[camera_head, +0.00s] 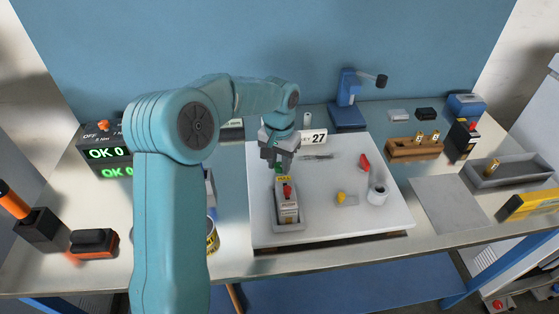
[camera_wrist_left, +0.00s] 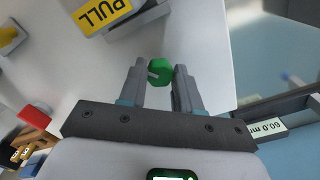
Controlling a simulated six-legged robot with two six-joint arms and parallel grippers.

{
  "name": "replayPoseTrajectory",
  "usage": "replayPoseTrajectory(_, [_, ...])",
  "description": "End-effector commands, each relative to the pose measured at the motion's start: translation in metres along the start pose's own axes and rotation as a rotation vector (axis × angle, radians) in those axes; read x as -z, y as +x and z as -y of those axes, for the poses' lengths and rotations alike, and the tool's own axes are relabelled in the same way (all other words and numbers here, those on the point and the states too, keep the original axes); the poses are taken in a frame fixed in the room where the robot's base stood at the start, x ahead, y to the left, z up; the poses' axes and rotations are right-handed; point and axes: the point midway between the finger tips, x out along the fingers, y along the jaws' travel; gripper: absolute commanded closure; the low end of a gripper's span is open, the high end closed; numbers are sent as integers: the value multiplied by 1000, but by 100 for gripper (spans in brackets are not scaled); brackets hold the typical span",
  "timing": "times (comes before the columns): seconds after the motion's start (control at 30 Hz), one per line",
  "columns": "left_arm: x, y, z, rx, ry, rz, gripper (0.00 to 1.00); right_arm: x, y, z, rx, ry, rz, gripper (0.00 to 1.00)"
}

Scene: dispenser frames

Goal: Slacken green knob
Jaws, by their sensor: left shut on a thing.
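The green knob (camera_wrist_left: 160,71) sits between the two fingers of my left gripper (camera_wrist_left: 159,85) in the left wrist view, with a pale mark on its face. In the head view my left gripper (camera_head: 278,161) points down over the far end of a grey dispenser (camera_head: 288,211), and only a bit of the green knob (camera_head: 279,169) shows below the fingers. The gripper is shut on the knob. My right gripper is not in view.
A white roll (camera_head: 377,193), a small yellow-knobbed part (camera_head: 342,197) and a red piece (camera_head: 364,162) lie to the right.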

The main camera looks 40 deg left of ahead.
Motion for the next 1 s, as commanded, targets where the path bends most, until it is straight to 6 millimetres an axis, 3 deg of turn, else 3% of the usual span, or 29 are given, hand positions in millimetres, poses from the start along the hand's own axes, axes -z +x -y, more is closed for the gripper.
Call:
replayPoseTrajectory(0.5, [0,1,0,-1,461,2,98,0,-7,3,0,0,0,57])
replayPoseTrajectory(1.0, [0,2,0,-3,685,2,98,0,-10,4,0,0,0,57])
